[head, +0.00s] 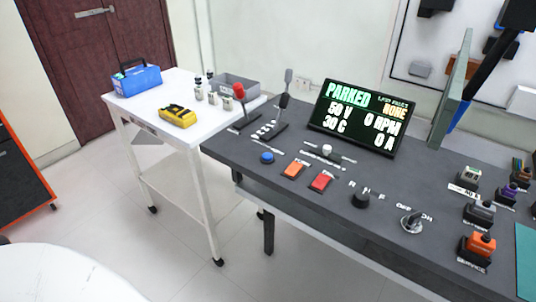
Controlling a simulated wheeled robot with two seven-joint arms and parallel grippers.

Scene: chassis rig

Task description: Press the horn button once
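The grey console table (330,222) carries a row of controls. A round blue button (266,157) is at its left, followed by an orange rocker (293,169) and a red rocker (321,181). A black knob (361,196) and a silver key-like switch (411,222) sit further right. The small labels are too blurred to read, so I cannot confirm which control is the horn; the blue one is the only plainly round push button. The display (359,117) reads PARKED, 50 V, 0 RPM, 30 C, 0 A. Neither of my grippers shows.
Two levers, one with a red knob (239,91), stand behind the blue button. A white cart (150,105) at left holds a blue toolbox (136,80), a yellow meter (177,116) and a grey bin (238,84). Connector blocks (477,249) crowd the right. Floor in front is clear.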

